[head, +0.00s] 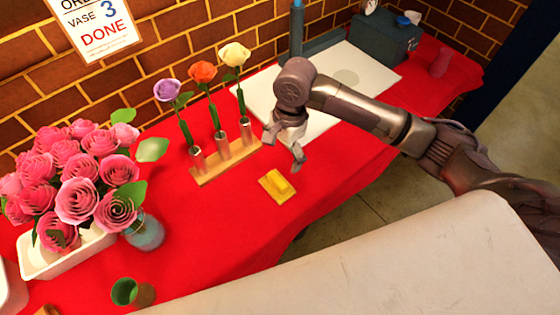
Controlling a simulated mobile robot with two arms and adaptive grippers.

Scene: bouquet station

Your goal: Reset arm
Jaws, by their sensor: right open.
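My right gripper (285,153) hangs from my arm, which comes in from the right. Its fingers point down over the red table, just right of the wooden flower holder (228,162) and above a yellow sponge-like block (283,186). The gripper is open with nothing between its fingers. The holder carries a purple rose (167,90), an orange rose (203,72) and a cream rose (234,54), upright in metal tubes. My left gripper is not in view.
A white tray (70,258) with pink roses (75,175) and a bluish vase (145,233) stand left. A green cup (124,291) is at the front. A white board (330,90) and grey box (385,42) are at the back. A pale surface (400,265) fills the foreground.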

